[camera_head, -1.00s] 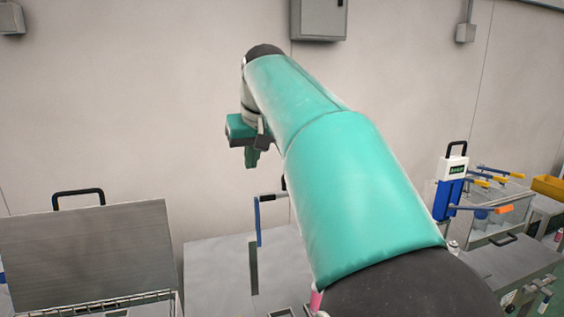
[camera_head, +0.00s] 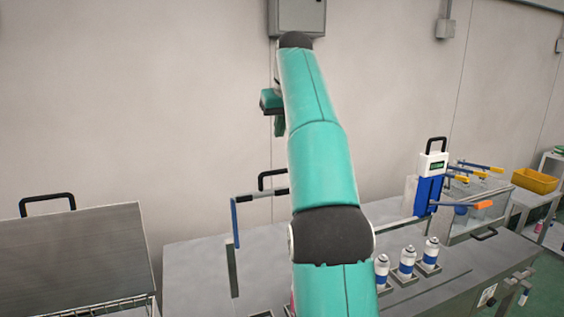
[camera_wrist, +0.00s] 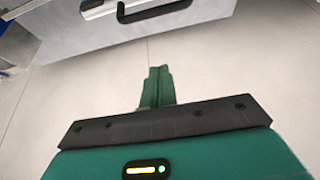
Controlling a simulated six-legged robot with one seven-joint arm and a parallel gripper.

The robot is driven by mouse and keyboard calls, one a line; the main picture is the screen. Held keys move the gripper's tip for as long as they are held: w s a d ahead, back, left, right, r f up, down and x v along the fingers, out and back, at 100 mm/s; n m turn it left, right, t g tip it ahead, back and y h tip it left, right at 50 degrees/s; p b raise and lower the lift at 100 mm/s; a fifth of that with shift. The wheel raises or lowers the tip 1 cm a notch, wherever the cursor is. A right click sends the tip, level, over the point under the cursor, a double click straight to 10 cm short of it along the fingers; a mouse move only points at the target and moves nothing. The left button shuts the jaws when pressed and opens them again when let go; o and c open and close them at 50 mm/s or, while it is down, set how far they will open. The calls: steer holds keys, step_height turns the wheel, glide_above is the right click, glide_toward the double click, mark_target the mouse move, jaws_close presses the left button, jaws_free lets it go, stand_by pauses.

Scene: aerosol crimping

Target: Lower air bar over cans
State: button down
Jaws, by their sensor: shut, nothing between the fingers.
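A grey bar (camera_head: 262,195) with a blue upright end (camera_head: 235,222) and a black handle (camera_head: 272,177) stands over the left part of the bench; I take it to be the air bar. My arm hides its right side. Several white cans with blue bands show, including a near one (camera_head: 381,270), a middle one (camera_head: 407,261) and a far one (camera_head: 430,253), upright in square holders right of my arm. My gripper (camera_head: 280,127) is raised against the wall, above and apart from the bar. In the wrist view its green fingers (camera_wrist: 158,82) are together and empty.
A grey sloped lid (camera_head: 75,252) with a black handle is at left. A blue-and-white device (camera_head: 430,185) with an orange-tipped lever stands behind the cans. A yellow bin (camera_head: 535,181) is at far right. A wall box (camera_head: 297,17) hangs behind my arm.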

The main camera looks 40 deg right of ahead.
step_height(320, 180, down, 10)
steer(key=shift+w+r, duration=0.2)
steer(key=shift+r, duration=0.05)
stand_by(0.9)
steer(key=shift+s, duration=0.15)
